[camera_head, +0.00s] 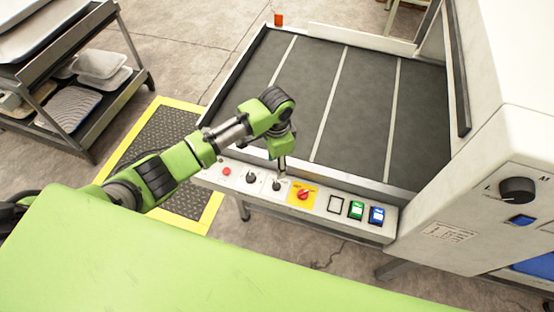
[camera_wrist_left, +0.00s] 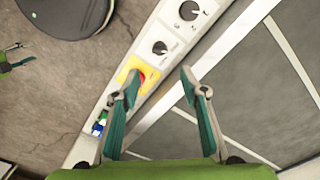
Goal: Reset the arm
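My left gripper (camera_head: 281,168) is over the control panel of the machine, close to a black knob and the red knob (camera_head: 304,194) on its yellow plate. In the left wrist view my left gripper (camera_wrist_left: 152,84) has its two fingers spread apart, with nothing between them. The red knob shows there too (camera_wrist_left: 142,77), partly hidden behind one finger. My left arm (camera_head: 180,160) reaches in from the left, bent at the wrist. A small green and dark part (camera_wrist_left: 14,60) at the left edge of the wrist view looks like my right gripper; its fingers are too small to read.
The panel (camera_head: 230,182) has black knobs, a green button (camera_head: 356,210) and a blue button (camera_head: 377,215). Behind it lies the dark machine bed (camera_head: 370,110). A white cabinet (camera_head: 500,150) stands at right, a tray rack (camera_head: 75,75) at left.

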